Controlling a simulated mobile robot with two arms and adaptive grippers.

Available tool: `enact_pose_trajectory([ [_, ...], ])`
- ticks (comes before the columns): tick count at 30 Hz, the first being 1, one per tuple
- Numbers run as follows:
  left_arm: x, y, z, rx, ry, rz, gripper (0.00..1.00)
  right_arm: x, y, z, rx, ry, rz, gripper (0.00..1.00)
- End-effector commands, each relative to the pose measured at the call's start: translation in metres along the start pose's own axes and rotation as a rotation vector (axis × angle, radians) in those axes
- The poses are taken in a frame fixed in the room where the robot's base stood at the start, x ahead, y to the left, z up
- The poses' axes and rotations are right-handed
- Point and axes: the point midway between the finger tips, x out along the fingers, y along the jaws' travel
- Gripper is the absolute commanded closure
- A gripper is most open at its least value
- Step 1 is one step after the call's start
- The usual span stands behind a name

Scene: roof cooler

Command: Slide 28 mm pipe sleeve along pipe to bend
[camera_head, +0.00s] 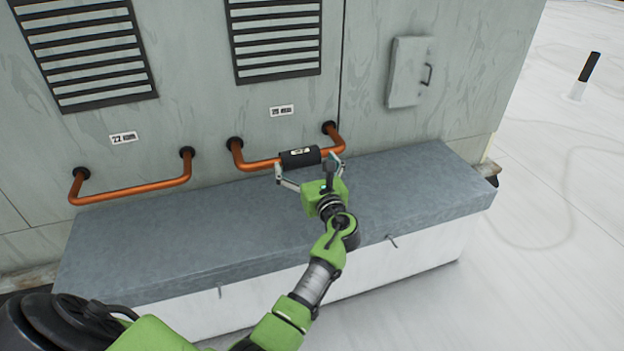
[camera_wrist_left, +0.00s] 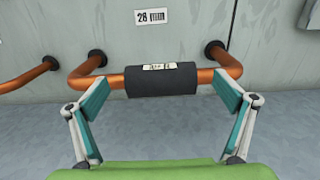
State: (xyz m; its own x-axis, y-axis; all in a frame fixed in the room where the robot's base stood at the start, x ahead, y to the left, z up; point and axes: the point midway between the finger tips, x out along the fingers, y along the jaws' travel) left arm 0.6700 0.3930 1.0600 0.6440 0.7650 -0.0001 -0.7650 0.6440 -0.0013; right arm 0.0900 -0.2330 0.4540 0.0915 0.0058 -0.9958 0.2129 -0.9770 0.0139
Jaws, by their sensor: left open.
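A black pipe sleeve (camera_head: 300,157) with a small pale label sits around the copper pipe under the right-hand wall plate. In the left wrist view the sleeve (camera_wrist_left: 162,80) is around the middle of the straight run, and the plate (camera_wrist_left: 155,16) above reads 28 mm. The copper pipe (camera_head: 262,164) bends back to the wall at both ends; its right bend (camera_wrist_left: 228,66) shows in the left wrist view. My left gripper (camera_head: 308,172) is open, its fingers on either side of the sleeve and apart from it. My right gripper is not in view.
A second copper pipe (camera_head: 130,190) under a plate (camera_head: 124,138) reading 22 mm is bare at the left. A grey ledge (camera_head: 190,240) lies below the pipes. Louvred vents (camera_head: 278,40) and a small hatch (camera_head: 408,72) are on the wall. The pale roof at right is mostly clear.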

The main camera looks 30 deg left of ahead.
Motion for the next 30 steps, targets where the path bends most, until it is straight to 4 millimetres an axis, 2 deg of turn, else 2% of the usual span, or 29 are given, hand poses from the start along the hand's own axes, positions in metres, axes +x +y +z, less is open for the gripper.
enact_pose_trajectory([
  [6,0.018,0.0,-0.001,0.0,0.0,0.0,0.04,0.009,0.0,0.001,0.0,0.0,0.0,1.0],
  [16,0.02,0.0,0.0,0.0,0.0,0.0,0.04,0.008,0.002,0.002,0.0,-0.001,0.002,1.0],
  [18,0.02,0.0,0.0,0.0,0.0,0.0,0.22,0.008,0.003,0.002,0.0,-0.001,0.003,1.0],
  [21,0.019,0.0,0.0,0.0,0.001,0.0,0.44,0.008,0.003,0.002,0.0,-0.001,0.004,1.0],
  [30,0.02,0.001,0.0,0.001,0.001,0.0,0.45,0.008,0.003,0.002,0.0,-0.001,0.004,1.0],
])
